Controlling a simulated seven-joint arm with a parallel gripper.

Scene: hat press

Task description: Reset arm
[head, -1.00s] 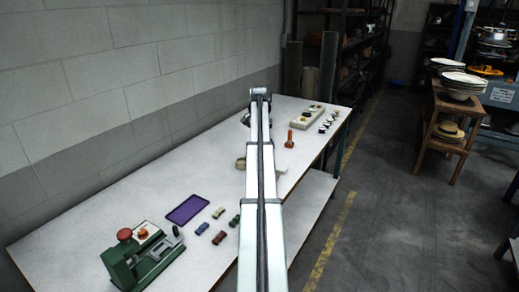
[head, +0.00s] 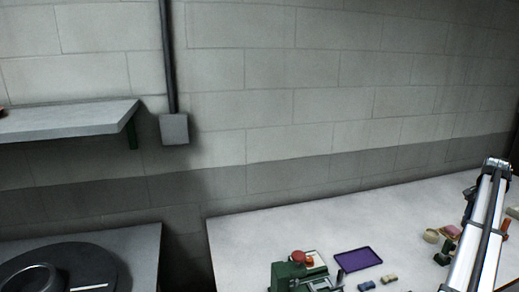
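My arm (head: 484,232) reaches up from the lower right of the head view, over the white table. Its far end is near the right edge of the picture. My gripper's fingers cannot be made out, so I cannot tell whether they are open or shut, or whether they hold anything. The white table (head: 250,235) fills the lower right.
A green press with a red knob (head: 303,275) stands at the table's front, beside a purple tray (head: 358,259). Small blocks (head: 389,279) lie near it. A dark round object (head: 60,270) sits on a surface at lower left. A wall shelf (head: 70,120) juts out above.

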